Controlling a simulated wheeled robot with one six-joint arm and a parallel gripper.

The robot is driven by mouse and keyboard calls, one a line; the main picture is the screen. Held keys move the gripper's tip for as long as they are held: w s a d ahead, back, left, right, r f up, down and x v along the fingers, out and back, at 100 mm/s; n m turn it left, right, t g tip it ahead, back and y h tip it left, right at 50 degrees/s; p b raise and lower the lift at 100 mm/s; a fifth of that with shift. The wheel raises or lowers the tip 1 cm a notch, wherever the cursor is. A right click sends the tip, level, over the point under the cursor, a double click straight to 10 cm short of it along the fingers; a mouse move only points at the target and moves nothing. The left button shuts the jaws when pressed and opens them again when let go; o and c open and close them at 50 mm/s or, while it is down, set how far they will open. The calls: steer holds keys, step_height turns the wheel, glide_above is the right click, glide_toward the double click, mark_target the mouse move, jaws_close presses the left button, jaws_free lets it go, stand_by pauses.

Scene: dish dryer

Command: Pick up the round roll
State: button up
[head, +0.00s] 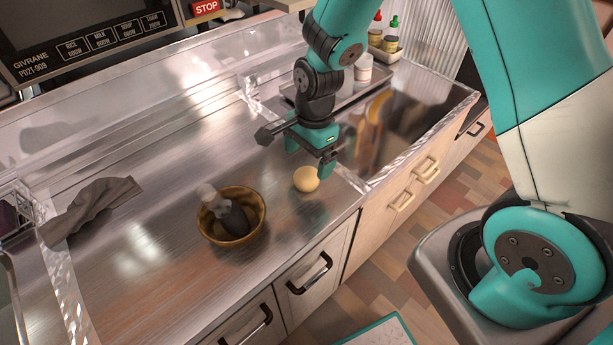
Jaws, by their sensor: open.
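The round roll (306,179) is a small pale tan ball resting on the steel counter, near its front edge. My gripper (309,161) is just above and behind the roll in the head view, pointing down with its jaws open. One teal fingertip is to the left and the other is close to the roll's upper right. Whether a finger touches the roll cannot be told from this view. Nothing is seen held between the jaws.
A brown bowl (232,236) holding a dark bottle with a grey top (228,208) stands left of the roll. A grey cloth (90,209) lies farther left. A tray with bottles (345,97) is behind my gripper. The counter between bowl and back wall is clear.

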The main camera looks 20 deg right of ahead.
mark_target(307, 170)
steer(key=shift+a+f+p, duration=0.2)
steer(key=shift+f+p, duration=0.2)
steer(key=shift+f, duration=2.75)
steer(key=c, duration=1)
